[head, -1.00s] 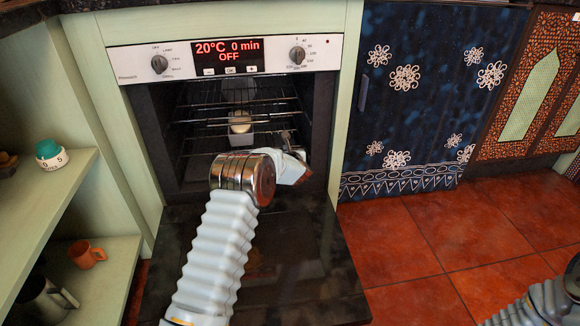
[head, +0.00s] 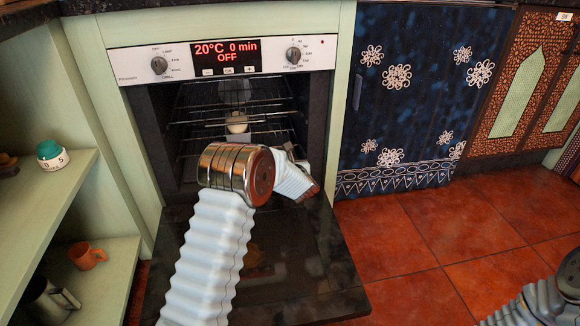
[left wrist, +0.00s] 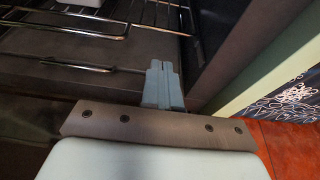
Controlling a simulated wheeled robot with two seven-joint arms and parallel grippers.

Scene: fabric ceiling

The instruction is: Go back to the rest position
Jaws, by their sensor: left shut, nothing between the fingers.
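My left arm reaches in front of the open oven (head: 145,130) in the head view, above its lowered door. The fingers of my left gripper (left wrist: 163,84) show in the left wrist view, together and empty. They are close to the oven opening, with wire racks (left wrist: 95,30) beyond them. In the head view the fingers are hard to make out behind the wrist. Part of my right arm shows at the lower right of the head view; its gripper is out of the picture.
The lowered dark oven door (head: 310,265) lies below my left arm. A small pale round thing (head: 236,123) is inside the oven. Shelves at left hold a timer (head: 51,155), an orange mug (head: 87,256) and a metal pot (head: 45,300). The red tiled floor (head: 420,240) at right is clear.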

